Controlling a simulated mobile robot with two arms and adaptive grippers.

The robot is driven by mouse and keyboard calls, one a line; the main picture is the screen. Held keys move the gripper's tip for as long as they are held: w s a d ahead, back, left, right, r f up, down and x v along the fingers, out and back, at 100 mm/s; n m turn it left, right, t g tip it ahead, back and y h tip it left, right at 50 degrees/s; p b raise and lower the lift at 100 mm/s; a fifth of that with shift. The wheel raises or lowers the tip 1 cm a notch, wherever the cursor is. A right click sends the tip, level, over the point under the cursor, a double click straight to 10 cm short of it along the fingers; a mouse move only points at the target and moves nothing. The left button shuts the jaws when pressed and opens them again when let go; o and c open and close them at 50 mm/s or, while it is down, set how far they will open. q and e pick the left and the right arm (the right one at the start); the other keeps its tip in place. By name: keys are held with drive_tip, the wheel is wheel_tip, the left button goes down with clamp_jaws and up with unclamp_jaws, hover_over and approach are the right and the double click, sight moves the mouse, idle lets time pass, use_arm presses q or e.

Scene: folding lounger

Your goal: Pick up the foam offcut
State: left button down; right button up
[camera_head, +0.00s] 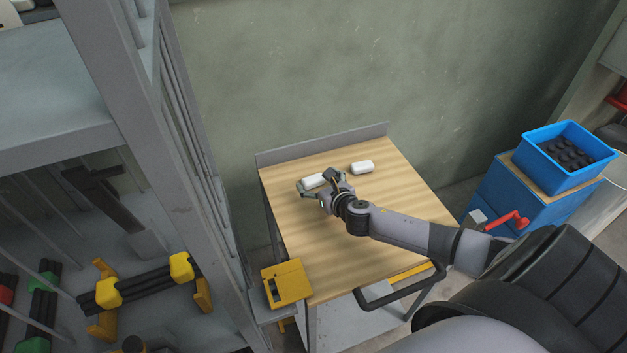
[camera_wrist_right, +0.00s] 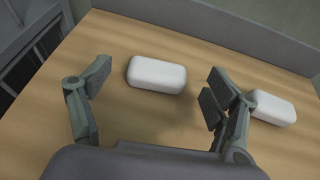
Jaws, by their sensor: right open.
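Two white, rounded foam blocks lie on the wooden top of a cart; I cannot tell which of them the task calls the foam offcut. One white block (camera_head: 314,181) is at my right gripper (camera_head: 322,191) in the head view. In the right wrist view this block (camera_wrist_right: 157,74) lies just ahead of and between the open fingers of the right gripper (camera_wrist_right: 158,90), which do not touch it. The other white block (camera_head: 362,167) lies further right, and in the wrist view it (camera_wrist_right: 272,108) is outside the right finger. My left gripper is not in view.
The cart top (camera_head: 400,200) has a raised grey back edge (camera_head: 320,145) near the wall. A yellow object (camera_head: 286,284) sits at its front left corner. A grey shelf rack (camera_head: 165,150) stands close on the left. A blue crate (camera_head: 545,150) is at right.

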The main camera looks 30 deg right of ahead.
sight(313, 177)
drive_tip(key=shift+x, duration=1.55)
drive_tip(key=c, duration=0.9)
